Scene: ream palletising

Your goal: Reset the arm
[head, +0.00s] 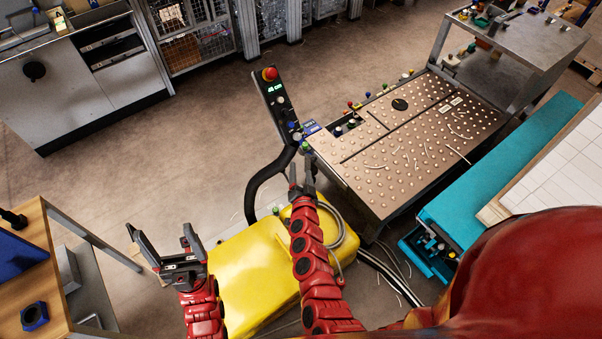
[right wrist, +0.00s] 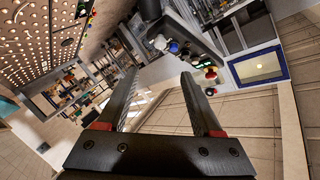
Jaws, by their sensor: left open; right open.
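My left gripper (head: 162,233) is at the lower left of the head view, its two fingers spread apart with nothing between them. My right gripper (head: 302,175) is near the middle of the head view, above the floor beside the ball-topped table, partly hidden by its own red arm. In the right wrist view, the right gripper's fingers (right wrist: 160,76) stand wide apart and empty. Both arms are apart from each other. I see no ream held by either gripper.
A ball-topped metal table (head: 400,150) with a control panel (head: 277,100) stands beyond the right gripper. A yellow machine cover (head: 250,275) lies below the arms. A teal lift (head: 510,165) and white-topped stack (head: 570,165) are right. A wooden workbench (head: 42,270) is left. Floor upper left is open.

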